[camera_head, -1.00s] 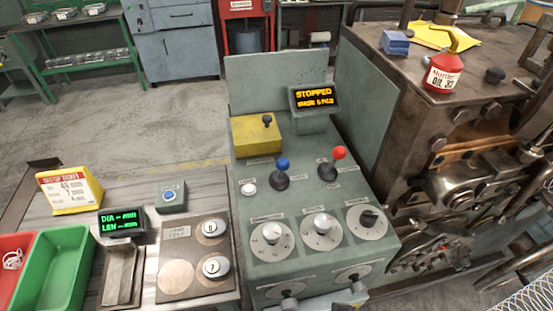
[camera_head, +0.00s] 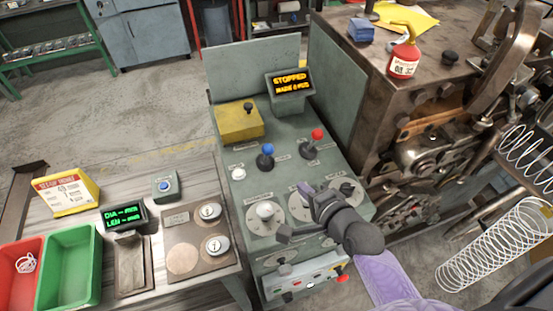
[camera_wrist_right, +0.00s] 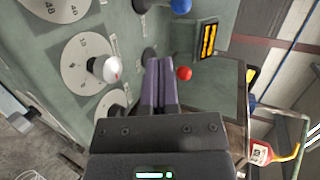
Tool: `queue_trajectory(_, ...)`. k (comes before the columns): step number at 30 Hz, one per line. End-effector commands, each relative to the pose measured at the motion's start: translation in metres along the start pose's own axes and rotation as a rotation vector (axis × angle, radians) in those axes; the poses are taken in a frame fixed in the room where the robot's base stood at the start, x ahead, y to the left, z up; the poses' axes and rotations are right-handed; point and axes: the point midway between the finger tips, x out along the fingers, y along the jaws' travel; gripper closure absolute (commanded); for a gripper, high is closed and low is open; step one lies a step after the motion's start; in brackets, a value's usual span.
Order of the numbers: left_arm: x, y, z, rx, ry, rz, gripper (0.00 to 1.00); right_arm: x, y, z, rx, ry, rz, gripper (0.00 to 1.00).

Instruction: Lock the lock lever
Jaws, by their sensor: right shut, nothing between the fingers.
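The green control console (camera_head: 262,180) carries a lever with a blue knob (camera_head: 266,150), a lever with a red knob (camera_head: 317,134) and a black knob (camera_head: 248,107) on a yellow box. Three dials sit below; the left one (camera_head: 264,210) is clear. I cannot read which part is labelled the lock lever. My right gripper (camera_head: 304,188) is shut and empty above the middle and right dials, partly covering them. In the right wrist view its purple fingers (camera_wrist_right: 159,62) lie between a white dial knob (camera_wrist_right: 104,68) and the red knob (camera_wrist_right: 184,73). My left gripper is out of view.
A display (camera_head: 290,86) reading STOPPED stands behind the levers. The coiling machine (camera_head: 375,100) with a red oil can (camera_head: 403,62) is at the right. A wooden bench with a green bin (camera_head: 68,262) is at the left. Wire springs (camera_head: 490,245) show at the lower right.

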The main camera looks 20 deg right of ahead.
Motion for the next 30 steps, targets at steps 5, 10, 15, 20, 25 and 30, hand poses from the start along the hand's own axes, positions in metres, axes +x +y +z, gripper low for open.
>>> queue_trajectory(5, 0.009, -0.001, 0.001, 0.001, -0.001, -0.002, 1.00, 0.040, 0.000, 0.000, -0.001, -0.001, -0.003, 1.00)
queue_trajectory(10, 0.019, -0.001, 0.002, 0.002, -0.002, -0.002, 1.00, 0.077, 0.002, 0.001, 0.000, -0.002, -0.001, 1.00)
queue_trajectory(15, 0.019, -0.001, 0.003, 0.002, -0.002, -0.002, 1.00, 0.103, -0.012, 0.001, -0.002, -0.001, -0.001, 1.00)
queue_trajectory(20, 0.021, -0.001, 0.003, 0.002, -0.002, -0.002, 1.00, 0.116, -0.020, 0.001, -0.001, -0.001, 0.000, 1.00)
queue_trajectory(25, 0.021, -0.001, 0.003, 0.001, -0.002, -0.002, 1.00, 0.118, -0.021, 0.001, -0.001, -0.001, 0.001, 1.00)
queue_trajectory(30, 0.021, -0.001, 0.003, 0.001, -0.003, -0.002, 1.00, 0.118, -0.021, 0.001, -0.001, -0.001, 0.001, 1.00)
